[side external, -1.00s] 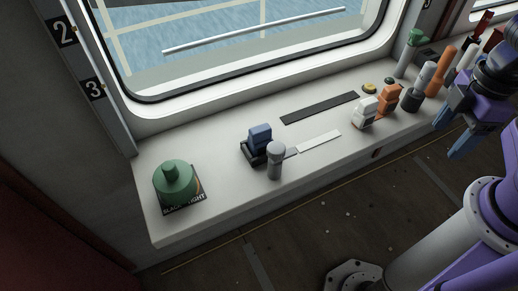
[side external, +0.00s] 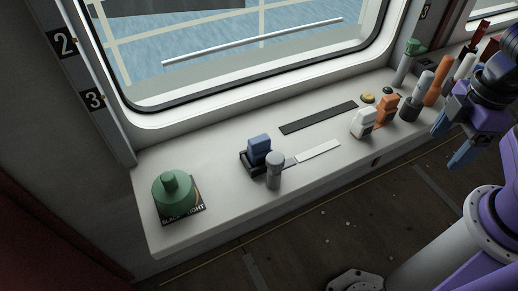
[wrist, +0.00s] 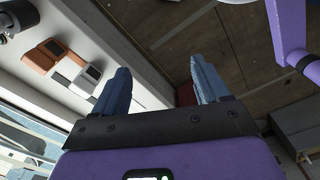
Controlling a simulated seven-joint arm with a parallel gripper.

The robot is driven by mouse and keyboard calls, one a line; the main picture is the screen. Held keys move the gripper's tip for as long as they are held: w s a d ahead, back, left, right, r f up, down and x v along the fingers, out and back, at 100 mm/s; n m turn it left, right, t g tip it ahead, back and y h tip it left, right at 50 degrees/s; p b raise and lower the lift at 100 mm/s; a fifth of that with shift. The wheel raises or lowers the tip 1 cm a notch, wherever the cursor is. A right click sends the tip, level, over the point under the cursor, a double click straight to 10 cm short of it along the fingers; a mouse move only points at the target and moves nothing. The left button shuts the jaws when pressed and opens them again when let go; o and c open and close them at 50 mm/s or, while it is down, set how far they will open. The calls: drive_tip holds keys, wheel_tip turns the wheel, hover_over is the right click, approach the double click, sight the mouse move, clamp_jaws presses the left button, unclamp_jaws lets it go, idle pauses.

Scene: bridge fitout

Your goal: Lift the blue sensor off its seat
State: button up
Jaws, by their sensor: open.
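The blue sensor (side external: 259,147) sits upright on its black seat (side external: 248,162) on the white ledge. A grey knob-topped post (side external: 274,172) stands close in front of it. My gripper (side external: 449,146) is at the far right, beyond the ledge's front edge and well away from the sensor. In the wrist view, the two blue fingers (wrist: 160,70) are spread apart with nothing between them. The sensor does not show in the wrist view.
A green domed device (side external: 173,192) stands at the ledge's left end. White (side external: 363,123) and orange (side external: 385,110) blocks and several upright cylinders crowd the right end. A dark strip (side external: 318,118) and a pale strip (side external: 318,151) lie flat between. The window is behind.

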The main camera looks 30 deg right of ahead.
drive_tip(key=shift+a, duration=0.1)
wheel_tip(320, 180, up, 4)
drive_tip(key=n, duration=0.5)
hover_over(259, 139)
wheel_tip(259, 139, down, 11)
drive_tip(key=shift+s+a+f, duration=0.1)
drive_tip(key=shift+a, duration=0.05)
drive_tip(key=shift+d+f, duration=0.2)
drive_tip(key=shift+f, duration=2.55)
drive_tip(key=shift+c, duration=0.3)
drive_tip(key=c, duration=1.1)
